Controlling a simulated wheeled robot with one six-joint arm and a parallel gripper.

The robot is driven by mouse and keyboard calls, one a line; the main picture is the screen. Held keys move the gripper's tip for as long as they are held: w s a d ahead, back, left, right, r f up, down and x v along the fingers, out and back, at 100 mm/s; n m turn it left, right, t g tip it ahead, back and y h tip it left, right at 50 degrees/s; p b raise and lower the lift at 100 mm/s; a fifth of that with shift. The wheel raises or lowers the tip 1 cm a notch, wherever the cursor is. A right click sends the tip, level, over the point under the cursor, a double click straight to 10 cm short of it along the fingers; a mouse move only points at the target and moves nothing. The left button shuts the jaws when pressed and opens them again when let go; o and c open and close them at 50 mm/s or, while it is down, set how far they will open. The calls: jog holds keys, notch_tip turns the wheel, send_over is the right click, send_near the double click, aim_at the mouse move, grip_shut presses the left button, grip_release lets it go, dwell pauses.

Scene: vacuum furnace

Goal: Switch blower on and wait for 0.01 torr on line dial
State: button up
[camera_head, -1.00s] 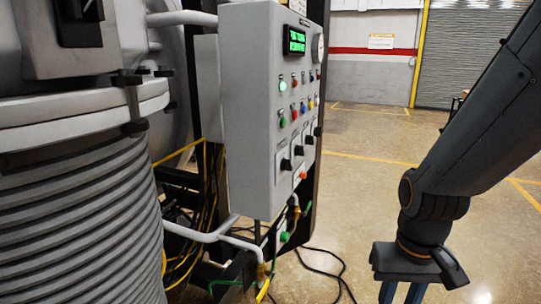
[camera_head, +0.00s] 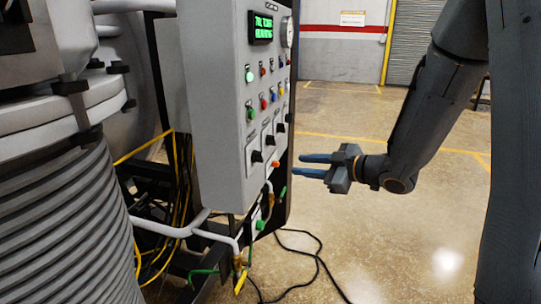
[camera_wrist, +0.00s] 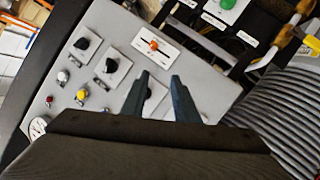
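The grey control panel (camera_head: 226,110) stands at centre in the head view. Its black rotary switches, one of them here (camera_head: 257,156), sit in a slanting row low on its face. They also show in the wrist view, two clearly (camera_wrist: 109,65) and one partly hidden behind my fingers. Their labels are too small to read. A round white dial (camera_head: 287,32) sits at the panel's upper right; its needle cannot be read. The dial shows at the lower left of the wrist view (camera_wrist: 37,127). My gripper (camera_head: 302,165) is open and empty, right of the panel and apart from it.
A green-text display (camera_head: 264,27) and several coloured buttons sit above the switches. An orange switch (camera_head: 276,164) is below them. A ribbed grey column (camera_head: 68,220) stands left. Cables (camera_head: 318,262) lie on the floor. The floor to the right is clear.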

aim_at(258, 157)
jog(key=s+a+r+n+g+y, duration=0.3)
jog(key=s+r+n+g+y, duration=0.15)
jog(key=s+y, duration=0.25)
jog(key=p+x, duration=0.2)
jog(key=x, duration=0.5)
jog(key=shift+w+a, duration=0.25)
jog(key=shift+f+n, duration=0.1)
jog(key=shift+n, duration=0.15)
grip_shut()
